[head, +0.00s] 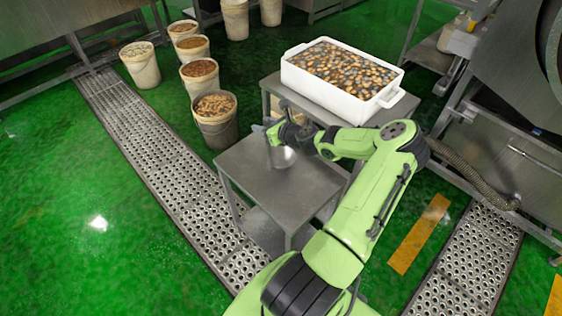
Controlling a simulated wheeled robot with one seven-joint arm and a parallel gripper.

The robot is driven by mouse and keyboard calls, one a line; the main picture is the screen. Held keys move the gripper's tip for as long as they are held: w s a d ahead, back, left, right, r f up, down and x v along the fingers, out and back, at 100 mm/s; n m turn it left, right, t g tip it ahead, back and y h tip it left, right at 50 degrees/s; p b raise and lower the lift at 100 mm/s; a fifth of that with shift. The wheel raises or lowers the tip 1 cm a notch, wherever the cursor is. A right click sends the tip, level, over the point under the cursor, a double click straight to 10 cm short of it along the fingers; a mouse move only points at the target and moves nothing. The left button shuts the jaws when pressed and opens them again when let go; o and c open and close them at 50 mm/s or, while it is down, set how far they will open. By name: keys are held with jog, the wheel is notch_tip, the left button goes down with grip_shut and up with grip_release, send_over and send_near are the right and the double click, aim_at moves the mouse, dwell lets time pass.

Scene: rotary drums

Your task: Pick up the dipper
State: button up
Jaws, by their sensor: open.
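The dipper (284,157) is a small silvery metal bowl on top of the grey metal cart (310,187), near its far edge. A thin upright part beside the bowl looks like its handle, rising towards my gripper. My gripper (267,129) is at the end of my green arm, just above and slightly left of the bowl. It is open. The fingers are small and dark here, and I cannot tell whether the handle lies between them or touches them.
A white tub (388,98) full of brownish pieces in liquid stands on a stand behind the cart, close to my wrist. Several pale buckets (217,128) stand at the left. A large metal drum (520,75) is at the right. Green floor at the left is clear.

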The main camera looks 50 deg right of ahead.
jog(key=shift+w+d+f, duration=0.1)
jog(key=shift+w+f, duration=0.1)
jog(key=shift+w, duration=0.25)
jog(key=shift+s, duration=0.1)
jog(key=shift+c, duration=0.8)
grip_shut()
